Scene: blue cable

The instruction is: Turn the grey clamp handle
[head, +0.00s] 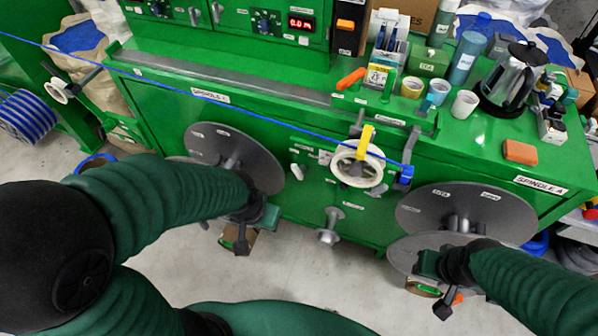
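A blue cable (262,130) runs taut from the upper left across the green machine front to a small blue clamp (404,176) on the right. A dark grey lever (410,145) rises from this clamp, tilted slightly right; it looks like the grey clamp handle. A white wheel (345,167) with a yellow handle (366,140) sits left of it. My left gripper (241,246) is low, in front of the left grey disc. My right gripper (445,306) is low, in front of the right discs. Both are well apart from the lever. Their finger gaps are too small to tell.
The green bench top holds a steel kettle (508,80), several cups, an orange block (520,152) and small boxes. Large grey discs (235,158) (465,212) stand out from the front. A grey knob (330,226) protrudes between them. The air before the clamp looks free.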

